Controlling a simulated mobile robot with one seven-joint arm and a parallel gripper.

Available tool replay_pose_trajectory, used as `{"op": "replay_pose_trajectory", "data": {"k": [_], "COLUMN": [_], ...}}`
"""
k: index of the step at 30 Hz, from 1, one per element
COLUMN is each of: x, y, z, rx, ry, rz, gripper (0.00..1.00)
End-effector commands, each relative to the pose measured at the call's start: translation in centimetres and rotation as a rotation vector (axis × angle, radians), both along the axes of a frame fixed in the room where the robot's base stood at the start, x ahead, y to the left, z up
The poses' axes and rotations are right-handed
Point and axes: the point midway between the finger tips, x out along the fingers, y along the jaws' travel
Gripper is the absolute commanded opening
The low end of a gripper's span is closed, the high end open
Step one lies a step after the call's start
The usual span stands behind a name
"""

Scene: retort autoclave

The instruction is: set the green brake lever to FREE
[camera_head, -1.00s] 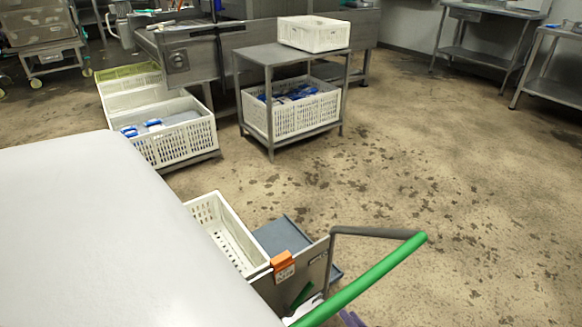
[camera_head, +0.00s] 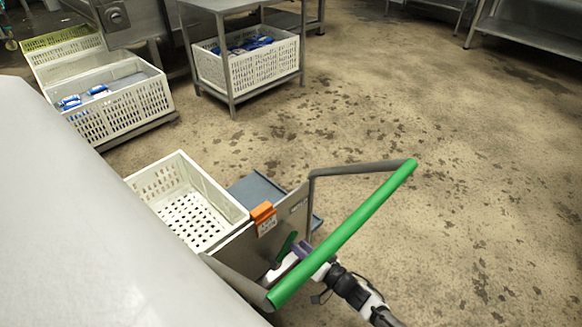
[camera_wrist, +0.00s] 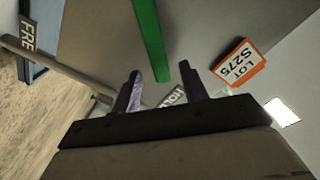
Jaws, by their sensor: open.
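The green brake lever (camera_head: 285,247) is on the cart's grey end panel (camera_head: 253,245), below an orange-framed tag; my gripper partly hides it in the head view. In the wrist view the lever (camera_wrist: 150,40) comes down from the top, its end near a partly hidden plate (camera_wrist: 172,97) that seems to read HOLD. A plate reading FRE (camera_wrist: 28,35), cut off, is at the upper left. My gripper (camera_wrist: 163,75) is open, with a fingertip on each side of the lever's end and gaps showing. In the head view my gripper (camera_head: 298,252) is at the panel, behind the handle bar.
The cart's long green handle bar (camera_head: 345,232) crosses in front of my arm. The LOT S275 tag (camera_wrist: 238,64) is close to the right finger. A white crate (camera_head: 195,205) is on the cart. Floor at right is clear.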

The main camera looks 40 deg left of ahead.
Motion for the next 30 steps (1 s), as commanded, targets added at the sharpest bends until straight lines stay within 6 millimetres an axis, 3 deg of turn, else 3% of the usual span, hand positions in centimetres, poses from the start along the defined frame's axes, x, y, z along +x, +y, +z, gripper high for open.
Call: {"op": "replay_pose_trajectory", "data": {"k": [3, 9, 20, 30], "x": [0.1, 0.3, 0.4, 0.4], "y": [2.2, 4.2, 4.7, 4.6], "z": [-0.2, -0.1, 0.0, 0.0], "rx": [0.001, 0.000, -0.001, -0.001], "ry": [0.001, 0.000, 0.001, 0.001], "rz": [0.002, 0.000, -0.001, -0.001], "gripper": [0.44, 0.44, 0.44, 0.00]}}
